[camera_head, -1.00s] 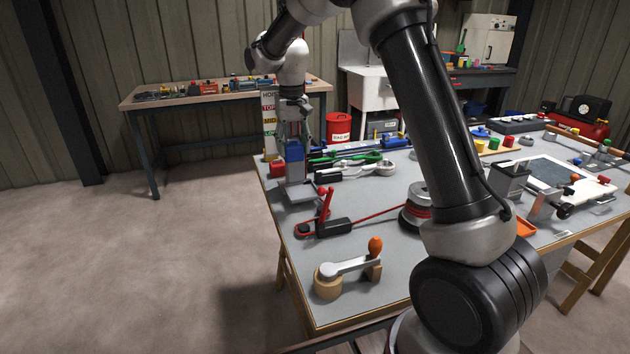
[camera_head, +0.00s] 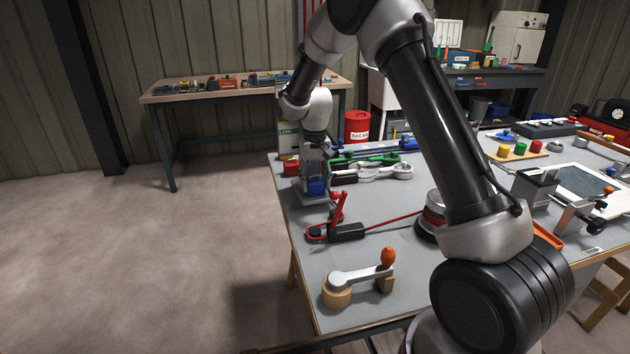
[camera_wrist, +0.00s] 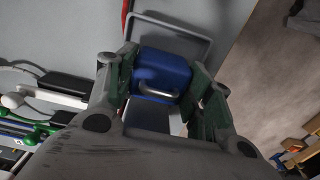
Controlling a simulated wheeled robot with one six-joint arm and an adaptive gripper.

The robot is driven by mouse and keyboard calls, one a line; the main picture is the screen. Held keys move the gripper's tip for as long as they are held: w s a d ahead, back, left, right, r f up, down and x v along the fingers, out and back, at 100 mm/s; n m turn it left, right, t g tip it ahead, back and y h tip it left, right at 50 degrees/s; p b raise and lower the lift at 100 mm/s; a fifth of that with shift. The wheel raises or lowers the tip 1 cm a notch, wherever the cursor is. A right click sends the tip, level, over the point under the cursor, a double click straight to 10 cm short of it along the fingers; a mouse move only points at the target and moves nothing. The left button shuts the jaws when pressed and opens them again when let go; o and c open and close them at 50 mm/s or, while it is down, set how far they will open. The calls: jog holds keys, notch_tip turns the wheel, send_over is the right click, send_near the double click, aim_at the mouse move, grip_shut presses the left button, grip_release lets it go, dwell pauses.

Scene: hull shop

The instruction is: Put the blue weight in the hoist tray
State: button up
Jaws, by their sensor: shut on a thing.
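The blue weight (camera_head: 316,187) is a small block with a grey metal handle; it also shows in the wrist view (camera_wrist: 163,72). My gripper (camera_head: 315,165) is shut on it, with a green-padded finger on each side in the wrist view (camera_wrist: 165,82). The hoist tray (camera_head: 303,201) is a shallow grey tray at the left edge of the bench. Its raised rim shows beyond the weight in the wrist view (camera_wrist: 172,23). The weight is low over the tray; I cannot tell whether it touches the tray floor.
A red-handled tool (camera_head: 340,230) lies just in front of the tray. Green and white wrenches (camera_head: 385,172) lie to its right. A crank with an orange knob (camera_head: 360,275) stands on the bench's near left corner. Open floor (camera_head: 190,260) lies left of the bench.

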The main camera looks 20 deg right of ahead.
aim_at(315, 176)
jog(key=o, duration=1.5)
jog(key=shift+f, duration=0.1)
jog(key=shift+c, duration=0.2)
notch_tip(315, 176, up, 12)
jog(key=s+d+r+t, duration=0.1)
jog(key=s+d+r, duration=0.5)
jog(key=s+r, duration=0.4)
jog(key=s+d+t, duration=0.1)
jog(key=s+d, duration=0.2)
jog(key=s, duration=0.6)
jog(key=s+d+r+t, duration=0.1)
jog(key=s+d, duration=0.2)
jog(key=s, duration=0.6)
jog(key=s+d+t, duration=0.1)
jog(key=s+d, duration=0.2)
jog(key=s, duration=0.7)
jog(key=shift+r, duration=0.25)
